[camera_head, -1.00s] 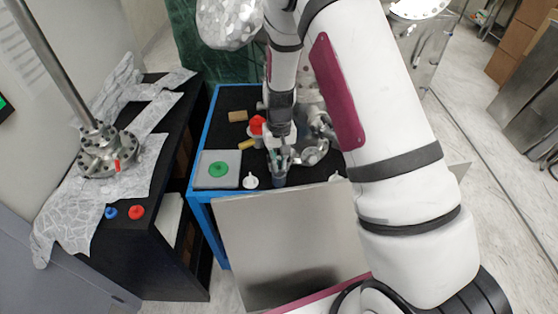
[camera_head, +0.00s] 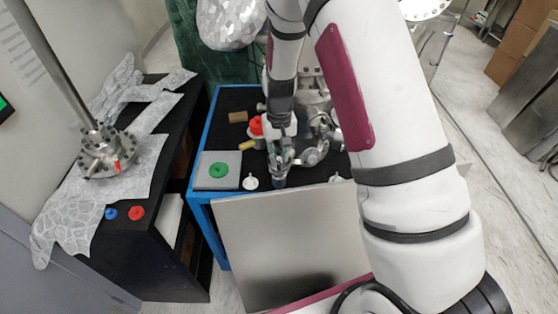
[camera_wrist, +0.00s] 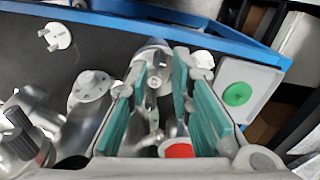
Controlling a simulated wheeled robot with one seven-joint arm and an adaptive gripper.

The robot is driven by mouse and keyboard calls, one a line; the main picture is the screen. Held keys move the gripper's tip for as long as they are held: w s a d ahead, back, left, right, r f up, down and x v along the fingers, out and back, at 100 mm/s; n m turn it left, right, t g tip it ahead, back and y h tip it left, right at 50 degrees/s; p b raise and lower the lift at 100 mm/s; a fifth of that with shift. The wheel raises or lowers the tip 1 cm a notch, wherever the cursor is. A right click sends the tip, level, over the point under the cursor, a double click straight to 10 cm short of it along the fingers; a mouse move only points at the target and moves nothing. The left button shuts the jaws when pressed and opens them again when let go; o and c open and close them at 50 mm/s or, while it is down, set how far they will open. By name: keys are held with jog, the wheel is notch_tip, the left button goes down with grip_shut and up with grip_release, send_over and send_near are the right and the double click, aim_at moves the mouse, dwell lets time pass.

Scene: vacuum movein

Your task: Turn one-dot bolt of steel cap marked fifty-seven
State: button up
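My gripper (camera_wrist: 161,78) is open in the wrist view, with teal pads on both fingers. Steel parts lie between and just beyond the fingertips, among them a small round bolt-like end (camera_wrist: 152,82). I cannot tell whether the pads touch it. A rounded grey metal piece (camera_wrist: 152,51) stands just past the tips. In the head view my gripper (camera_head: 280,158) points down at the table's front edge, above a dark bluish cylinder (camera_head: 279,182). Steel fittings (camera_head: 312,155) stand just right of it. No number fifty-seven or dot mark is readable, so I cannot single out the cap.
The blue-framed table (camera_head: 201,208) holds a grey plate with a green knob (camera_head: 218,170), a white part (camera_head: 250,183), a red part (camera_head: 255,125) and a tan block (camera_head: 238,117). A large metal panel (camera_head: 290,245) stands in front. A black bench (camera_head: 130,245) is at left.

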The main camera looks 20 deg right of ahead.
notch_tip(320, 180, up, 9)
dwell(0.3)
jog(key=shift+f, duration=0.1)
jog(key=s+r+t, duration=0.2)
jog(key=s+r, duration=0.4)
jog(key=r, duration=0.7)
jog(key=s+r+n+t, duration=0.25)
jog(key=s+r, duration=0.75)
jog(key=s, duration=0.5)
jog(key=n+g, duration=0.4)
jog(key=g, duration=0.1)
send_over(279, 163)
notch_tip(279, 163, down, 22)
jog(key=shift+t, duration=0.25)
notch_tip(279, 163, down, 13)
jog(key=shift+r+p, duration=0.1)
jog(key=shift+p, duration=0.6)
